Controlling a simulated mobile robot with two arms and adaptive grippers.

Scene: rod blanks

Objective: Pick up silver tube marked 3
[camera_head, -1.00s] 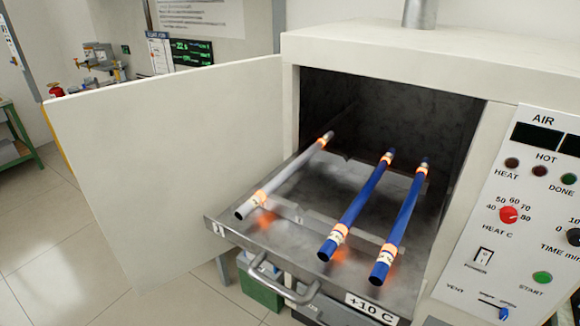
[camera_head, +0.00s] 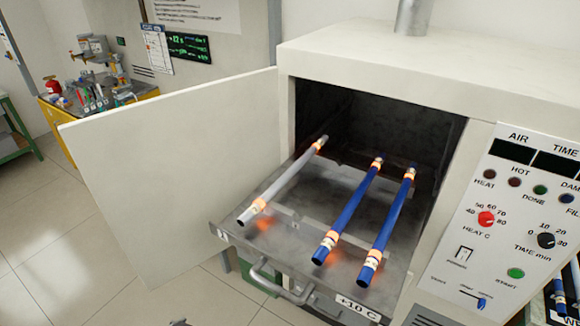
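A silver tube (camera_head: 284,183) lies on the left of the pulled-out metal oven tray (camera_head: 300,254), running front to back. It has glowing orange bands near both ends. A small label sits by its front band, but I cannot read its number. Two blue tubes, a middle one (camera_head: 347,210) and a right one (camera_head: 390,228), lie beside it, apart from it, with similar bands. Neither of my grippers can be made out. A tiny dark shape shows at the bottom edge, too little to identify.
The oven door (camera_head: 165,175) stands open to the left of the tray. The tray handle (camera_head: 280,286) sticks out in front. The control panel (camera_head: 512,225) is on the right. More dark blue tubes (camera_head: 560,297) show at the lower right edge. The tiled floor at left is clear.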

